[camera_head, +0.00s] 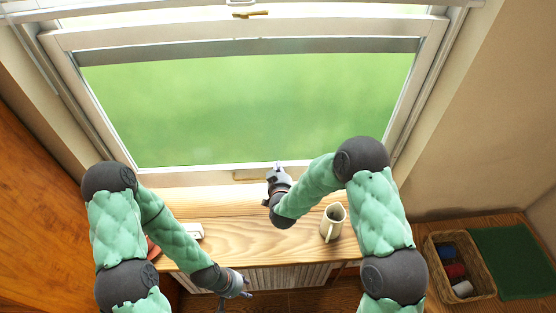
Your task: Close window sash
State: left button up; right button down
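The window sash (245,36) has a white frame and stands in the window in front of me, with green outside showing through it. A small brass latch (250,14) sits on its upper rail. A pale handle (250,175) lies along the bottom rail. My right gripper (277,170) is at the bottom rail, just right of that handle; I cannot tell whether it touches. Its fingers are too small to read. My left gripper (236,294) hangs low, in front of the wooden cabinet's edge, with its fingers apart and nothing between them.
A wooden counter (230,235) runs below the window. A cream mug (333,222) stands on it close to my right arm. A white item (193,231) lies at the left. A wicker basket (483,285) with rolled cloths and a green mat (512,262) are at the right.

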pick_arm(q)
notch_tip(320, 180, down, 6)
jog(key=b, duration=0.4)
jog(key=shift+r+b, duration=0.25)
jog(key=shift+b, duration=0.1)
pick_arm(e)
notch_tip(320, 180, down, 7)
jog(key=shift+s+r, duration=0.15)
jog(key=shift+r, duration=0.05)
